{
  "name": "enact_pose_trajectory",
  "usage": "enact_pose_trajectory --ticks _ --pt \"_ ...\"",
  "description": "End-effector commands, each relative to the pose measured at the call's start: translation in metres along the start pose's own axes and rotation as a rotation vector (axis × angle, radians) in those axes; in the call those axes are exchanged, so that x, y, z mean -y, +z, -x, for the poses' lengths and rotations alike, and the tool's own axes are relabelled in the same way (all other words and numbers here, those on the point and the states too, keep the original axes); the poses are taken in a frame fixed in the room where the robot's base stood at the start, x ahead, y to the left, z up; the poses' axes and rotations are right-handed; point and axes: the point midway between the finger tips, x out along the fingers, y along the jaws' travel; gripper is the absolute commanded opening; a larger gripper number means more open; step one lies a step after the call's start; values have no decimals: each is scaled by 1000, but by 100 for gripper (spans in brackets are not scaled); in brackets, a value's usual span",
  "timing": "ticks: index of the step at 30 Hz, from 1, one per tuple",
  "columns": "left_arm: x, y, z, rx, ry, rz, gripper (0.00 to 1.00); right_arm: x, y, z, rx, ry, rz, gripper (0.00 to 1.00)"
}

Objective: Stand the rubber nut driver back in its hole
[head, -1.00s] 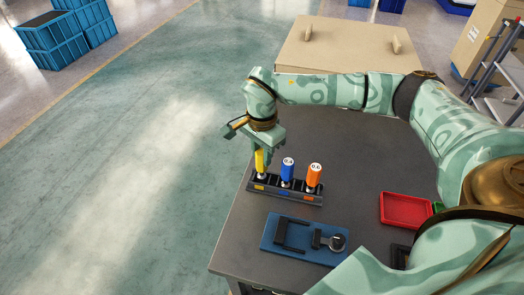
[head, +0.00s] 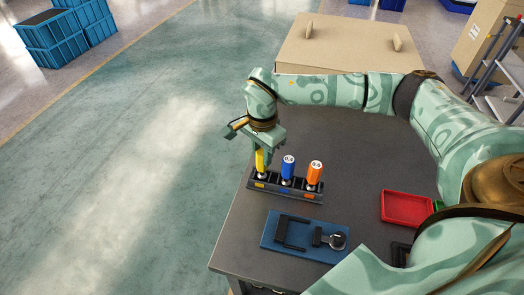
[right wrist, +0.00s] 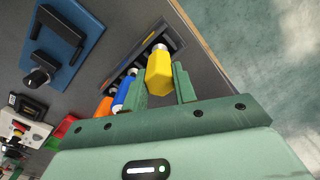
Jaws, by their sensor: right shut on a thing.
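My right gripper (head: 266,152) is shut on a driver with a yellow handle (head: 260,163). The driver stands about upright at the left end of a black rack (head: 312,200), over the place with a yellow mark; I cannot tell how deep its tip sits. The right wrist view shows the yellow handle (right wrist: 159,72) between the green fingers (right wrist: 162,92). A blue driver (head: 288,168) and an orange driver (head: 314,174) stand in the rack to the right. My left gripper is not in view.
A blue tray with black tools (head: 270,243) lies in front of the rack on the dark table (head: 235,235). A red bin (head: 405,208) is to the right. A large cardboard box (head: 345,45) stands behind. The table's left edge is close to the rack.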

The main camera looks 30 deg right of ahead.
Motion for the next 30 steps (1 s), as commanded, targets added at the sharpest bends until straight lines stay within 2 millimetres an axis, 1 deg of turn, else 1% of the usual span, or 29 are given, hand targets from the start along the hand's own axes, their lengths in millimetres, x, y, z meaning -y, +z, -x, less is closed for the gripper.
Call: enact_pose_trajectory --ticks 10,11,12,13,14,19,20,21,22,30 --pt "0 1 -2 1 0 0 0 0 0 -6 0 1 0 4" --pt "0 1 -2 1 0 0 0 0 0 -6 0 0 0 30" --pt "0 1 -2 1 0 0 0 0 0 -5 0 0 0 41" --pt "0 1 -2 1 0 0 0 0 0 -5 0 0 0 50" --pt "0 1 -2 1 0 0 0 0 0 -5 0 0 0 53" --pt "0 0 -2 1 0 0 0 0 0 -5 0 0 0 53" --pt "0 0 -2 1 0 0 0 0 0 -5 0 1 0 56" --pt "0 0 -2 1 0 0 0 0 0 -5 0 1 0 67" --pt "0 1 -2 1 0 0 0 0 0 -5 0 1 0 71" --pt "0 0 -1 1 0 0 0 0 0 -5 0 0 0 71"
